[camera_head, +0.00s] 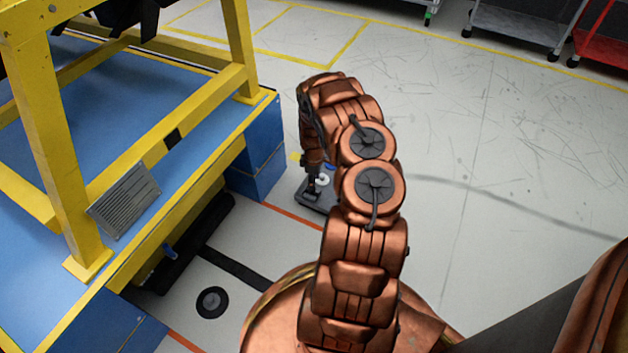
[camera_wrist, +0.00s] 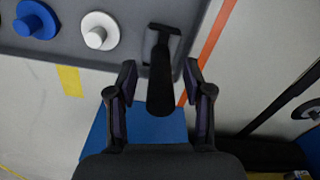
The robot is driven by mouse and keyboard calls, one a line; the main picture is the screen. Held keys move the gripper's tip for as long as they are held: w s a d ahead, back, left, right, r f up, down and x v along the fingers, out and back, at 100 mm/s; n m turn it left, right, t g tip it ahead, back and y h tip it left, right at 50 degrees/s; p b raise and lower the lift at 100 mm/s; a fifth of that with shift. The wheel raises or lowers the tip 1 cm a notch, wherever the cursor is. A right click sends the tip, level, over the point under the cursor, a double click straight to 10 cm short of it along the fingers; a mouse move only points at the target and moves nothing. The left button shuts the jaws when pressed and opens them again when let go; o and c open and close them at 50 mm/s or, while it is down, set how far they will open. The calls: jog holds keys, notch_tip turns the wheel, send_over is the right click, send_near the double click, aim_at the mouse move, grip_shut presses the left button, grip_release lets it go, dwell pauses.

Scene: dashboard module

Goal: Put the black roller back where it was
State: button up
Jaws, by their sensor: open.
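In the wrist view, my gripper (camera_wrist: 160,78) is open, with one finger on each side of a black upright piece that I take to be the black roller (camera_wrist: 160,75). It has a dark rounded shaft and a wider grey-edged end, and stands at the edge of a dark grey tray (camera_wrist: 70,44). The fingers appear apart from it. In the head view, my gripper (camera_head: 312,180) is low over the same tray (camera_head: 318,206), and the roller cannot be told apart from it.
The tray also holds a white knob (camera_wrist: 98,32) and a blue knob (camera_wrist: 36,20). A yellow frame (camera_head: 50,130) on a blue platform (camera_head: 115,310) stands at left, with a blue block (camera_head: 258,165) by the tray. A black disc (camera_head: 212,302) lies on the floor.

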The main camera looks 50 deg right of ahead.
notch_tip(320, 180, up, 11)
jog(key=p, duration=0.4)
jog(key=shift+p, duration=0.3)
jog(key=s+a+r+m+g, duration=0.15)
jog(key=s+a+r, duration=0.25)
jog(key=a+r, duration=0.75)
jog(key=s+a+r+m, duration=0.3)
jog(key=a+r, duration=0.6)
jog(key=r, duration=0.5)
jog(key=s+a+r+m+g, duration=0.1)
jog(key=s+a+r, duration=0.4)
jog(key=s+a, duration=0.3)
jog(key=s+a+r+g, duration=0.1)
jog(key=s+a+r, duration=0.4)
jog(key=s+a, duration=0.4)
jog(key=s, duration=0.7)
jog(key=shift+a+r+m, duration=0.3)
jog(key=shift+r+m, duration=0.05)
jog(key=shift+s+r, duration=0.1)
